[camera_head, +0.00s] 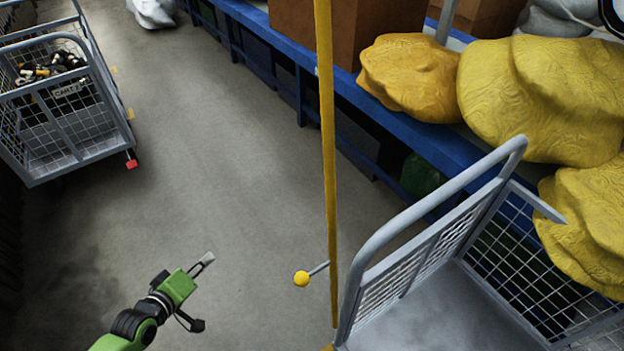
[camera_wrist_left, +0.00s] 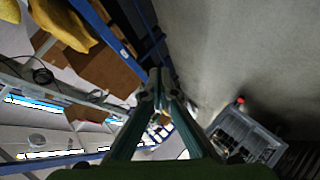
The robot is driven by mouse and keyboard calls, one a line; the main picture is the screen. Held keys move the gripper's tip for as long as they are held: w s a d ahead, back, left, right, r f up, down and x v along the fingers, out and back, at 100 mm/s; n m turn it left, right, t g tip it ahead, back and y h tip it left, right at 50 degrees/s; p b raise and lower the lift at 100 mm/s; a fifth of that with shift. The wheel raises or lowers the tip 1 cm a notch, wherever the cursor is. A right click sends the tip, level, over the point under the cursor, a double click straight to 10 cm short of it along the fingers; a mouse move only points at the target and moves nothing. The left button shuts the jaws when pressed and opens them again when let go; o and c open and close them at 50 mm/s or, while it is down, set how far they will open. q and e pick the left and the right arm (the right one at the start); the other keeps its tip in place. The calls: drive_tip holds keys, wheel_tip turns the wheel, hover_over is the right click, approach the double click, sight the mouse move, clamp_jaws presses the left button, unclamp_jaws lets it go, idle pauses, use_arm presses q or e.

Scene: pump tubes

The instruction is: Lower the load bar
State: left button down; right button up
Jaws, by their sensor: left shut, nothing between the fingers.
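A tall yellow bar (camera_head: 327,150) stands upright in the head view, left of the near cage cart. I take it to be the load bar. A short grey rod with a round yellow knob (camera_head: 301,279) sticks out to the left low on it. My left gripper (camera_head: 207,259) is shut and empty, left of the knob and apart from it. In the left wrist view its fingers (camera_wrist_left: 160,78) come together at the tips. My right gripper is not in view.
An empty grey cage cart (camera_head: 440,310) fills the lower right. Another cart (camera_head: 75,160) holding dark items stands at the upper left. A blue shelf (camera_head: 400,135) bears yellow sacks (camera_head: 410,75) and brown boxes. Grey floor (camera_head: 210,140) between them is clear.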

use_arm(q)
drive_tip(key=w+d+r+n+t+h, duration=0.1)
drive_tip(key=d+r+h, duration=0.15)
drive_tip(key=r, duration=0.55)
drive_tip(key=d+r+t+h, duration=0.1)
drive_tip(key=d+r, duration=0.3)
drive_tip(key=r, duration=0.3)
drive_tip(key=s+d+r+h, duration=0.3)
drive_tip(key=d+r, duration=0.3)
drive_tip(key=r, duration=0.3)
drive_tip(key=s+d+r+n+g+h, duration=0.1)
drive_tip(key=s+d+r+h, duration=0.2)
drive_tip(key=d+r, duration=0.3)
wheel_tip(320, 180, up, 4)
drive_tip(key=shift+s+r+p, duration=0.2)
drive_tip(key=shift+s+p, duration=0.25)
drive_tip(key=shift+s, duration=0.45)
drive_tip(key=shift+w+d, duration=0.1)
drive_tip(key=shift+d, duration=0.1)
drive_tip(key=w+d+p, duration=0.3)
drive_tip(key=d+p, duration=0.1)
drive_tip(key=d, duration=0.4)
drive_tip(key=shift+d+r, duration=0.15)
drive_tip(key=shift+d, duration=0.2)
drive_tip(key=shift+w, duration=0.1)
